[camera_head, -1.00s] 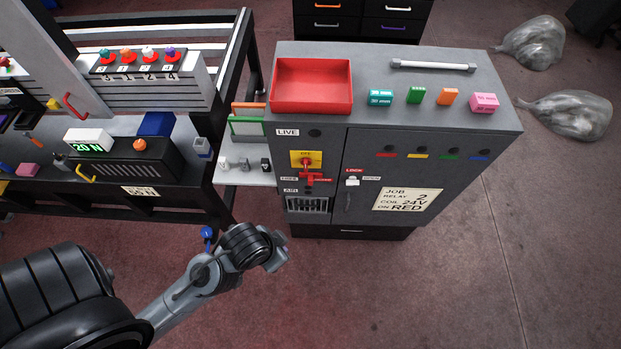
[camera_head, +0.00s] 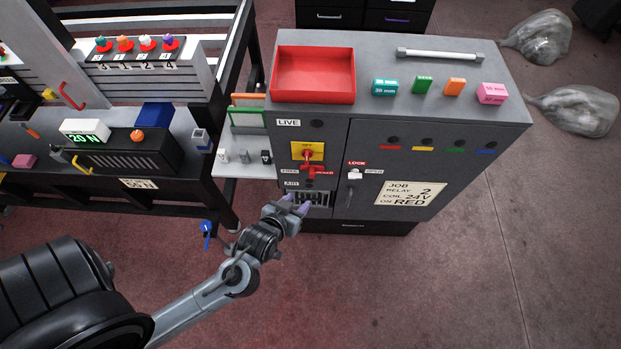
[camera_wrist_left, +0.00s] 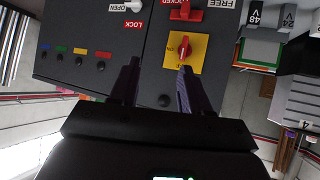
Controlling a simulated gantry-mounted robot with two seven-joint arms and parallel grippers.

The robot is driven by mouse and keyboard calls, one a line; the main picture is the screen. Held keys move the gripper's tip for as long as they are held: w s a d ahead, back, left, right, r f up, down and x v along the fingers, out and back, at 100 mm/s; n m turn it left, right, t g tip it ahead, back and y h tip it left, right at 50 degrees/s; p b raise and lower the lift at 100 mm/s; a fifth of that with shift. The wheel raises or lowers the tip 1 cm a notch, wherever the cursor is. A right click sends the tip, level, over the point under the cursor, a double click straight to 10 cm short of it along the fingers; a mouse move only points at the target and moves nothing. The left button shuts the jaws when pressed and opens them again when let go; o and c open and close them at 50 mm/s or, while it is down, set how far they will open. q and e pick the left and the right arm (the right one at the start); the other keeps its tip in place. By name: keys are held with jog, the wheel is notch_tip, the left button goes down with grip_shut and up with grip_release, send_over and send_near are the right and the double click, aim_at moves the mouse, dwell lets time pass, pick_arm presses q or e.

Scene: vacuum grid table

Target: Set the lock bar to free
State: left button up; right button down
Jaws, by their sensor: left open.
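The lock bar (camera_head: 312,169) is a small red bar on the grey cabinet's front, just below a red rotary knob on a yellow plate (camera_head: 300,148). A FREE label (camera_head: 289,171) is to its left and a LOCKED label lies by its right part. In the left wrist view the picture is turned over, and the red bar (camera_wrist_left: 186,14) lies beside LOCKED, apart from FREE (camera_wrist_left: 224,9). My left gripper (camera_head: 294,204) is open and empty in front of the cabinet, below the bar. Its fingers (camera_wrist_left: 159,66) point at the panel, apart from the bar. My right gripper is not in view.
A white LOCK/OPEN knob (camera_head: 355,174) sits right of the bar, and a vent grille (camera_head: 308,198) below. A red tray (camera_head: 313,75) and coloured blocks stand on the cabinet top. A workbench (camera_head: 110,190) is at the left.

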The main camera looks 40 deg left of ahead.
pick_arm(q)
jog(key=w+a+f+n+t+y+b, duration=0.2)
jog(key=w+a+f+y+b, duration=0.15)
jog(key=f+b, duration=0.4)
jog(key=n+t+y+b, duration=0.15)
jog(key=y+b, duration=0.35)
jog(key=b, duration=0.9)
send_near(312, 177)
jog(key=shift+n, duration=0.35)
jog(key=x, duration=1)
jog(key=shift+b, duration=0.35)
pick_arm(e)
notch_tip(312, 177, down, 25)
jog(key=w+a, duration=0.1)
pick_arm(q)
jog(key=shift+c, duration=0.2)
grip_shut()
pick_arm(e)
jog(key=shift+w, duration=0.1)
